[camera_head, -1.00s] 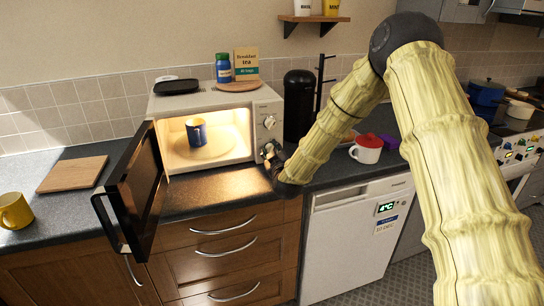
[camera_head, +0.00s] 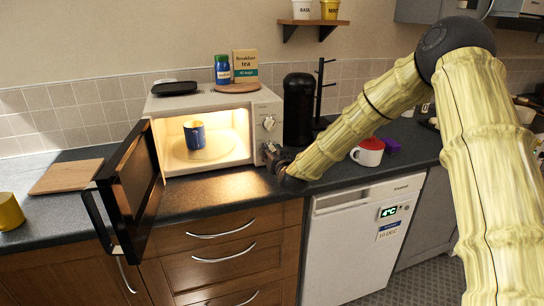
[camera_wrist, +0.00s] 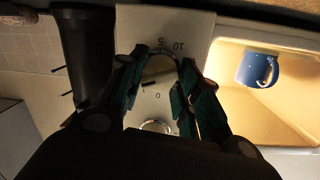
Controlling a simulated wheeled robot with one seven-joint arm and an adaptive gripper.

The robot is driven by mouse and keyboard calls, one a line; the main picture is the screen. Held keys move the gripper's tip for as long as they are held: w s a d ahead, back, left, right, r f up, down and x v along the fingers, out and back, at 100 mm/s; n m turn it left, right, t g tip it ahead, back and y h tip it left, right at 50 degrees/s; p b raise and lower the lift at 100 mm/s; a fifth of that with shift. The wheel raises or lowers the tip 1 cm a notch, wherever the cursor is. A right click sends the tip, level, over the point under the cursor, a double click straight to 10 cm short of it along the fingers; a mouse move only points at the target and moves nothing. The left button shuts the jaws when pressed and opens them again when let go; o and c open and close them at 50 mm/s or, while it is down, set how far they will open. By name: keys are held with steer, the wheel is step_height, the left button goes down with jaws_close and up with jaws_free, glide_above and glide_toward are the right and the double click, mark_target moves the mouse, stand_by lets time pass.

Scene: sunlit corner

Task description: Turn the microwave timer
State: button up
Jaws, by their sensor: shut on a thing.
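The white microwave (camera_head: 215,98) stands on the counter with its dark door (camera_head: 135,190) swung open to the left. Its lit cavity holds a blue mug (camera_head: 194,134). The control panel at its right has an upper knob (camera_head: 268,123) and a lower timer knob, which my gripper (camera_head: 272,152) mostly hides in the head view. In the wrist view the timer knob (camera_wrist: 160,68), with printed numbers around it, sits between the fingers of my gripper (camera_wrist: 160,80), which is shut on it. The blue mug (camera_wrist: 257,69) also shows there, upside down.
A black canister (camera_head: 298,108) stands close right of the microwave. A cutting board (camera_head: 66,176) and yellow mug (camera_head: 10,212) are at left. A jar (camera_head: 222,70) and tea box (camera_head: 245,64) stand on the microwave.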

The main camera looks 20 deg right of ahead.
steer(key=shift+m, duration=0.3)
steer(key=o, duration=1)
steer(key=shift+d, duration=0.1)
steer(key=shift+o, duration=0.2)
steer(key=shift+s, duration=0.1)
steer(key=s+r, duration=0.1)
steer(key=s, duration=1)
steer(key=shift+s+r, duration=0.25)
steer(key=shift+s, duration=0.15)
